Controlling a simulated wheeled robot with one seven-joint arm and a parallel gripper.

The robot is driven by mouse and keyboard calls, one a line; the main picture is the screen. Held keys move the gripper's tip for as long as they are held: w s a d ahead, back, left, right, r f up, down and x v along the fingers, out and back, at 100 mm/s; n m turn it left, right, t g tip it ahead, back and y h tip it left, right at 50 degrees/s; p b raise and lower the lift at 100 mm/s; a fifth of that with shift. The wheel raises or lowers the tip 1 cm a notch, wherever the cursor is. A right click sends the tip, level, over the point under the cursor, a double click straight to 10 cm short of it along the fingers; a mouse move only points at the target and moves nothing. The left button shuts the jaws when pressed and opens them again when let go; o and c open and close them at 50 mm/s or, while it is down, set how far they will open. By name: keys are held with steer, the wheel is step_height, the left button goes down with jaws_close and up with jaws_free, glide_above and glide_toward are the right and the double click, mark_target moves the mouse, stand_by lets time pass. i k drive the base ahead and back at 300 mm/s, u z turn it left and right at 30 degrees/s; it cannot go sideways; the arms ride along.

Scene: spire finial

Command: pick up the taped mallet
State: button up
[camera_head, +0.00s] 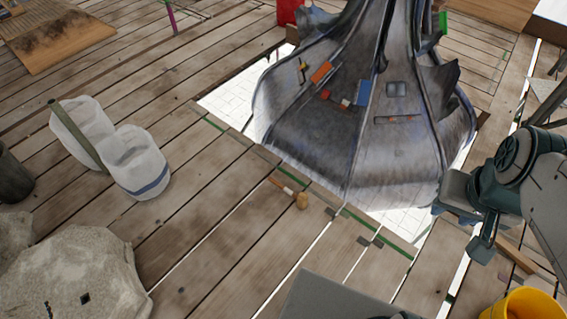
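A small mallet (290,193) lies on the wooden planks near the middle of the picture, just in front of the opening around the spire. Its tan, rounded head is at the right end. The handle points up and left and has a pale band that looks like tape. My gripper (464,228) is at the right, beside the lower right of the grey spire, well apart from the mallet. Nothing can be seen held in it.
The large grey spire (320,150) rises through a floor opening, with small coloured items on its side. White bags (140,165) stand left, pale stone blocks (85,285) lower left. A yellow bucket (525,305) is lower right. Planks left of the mallet are clear.

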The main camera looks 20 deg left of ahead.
mark_target(302, 197)
steer(key=u, duration=1.05)
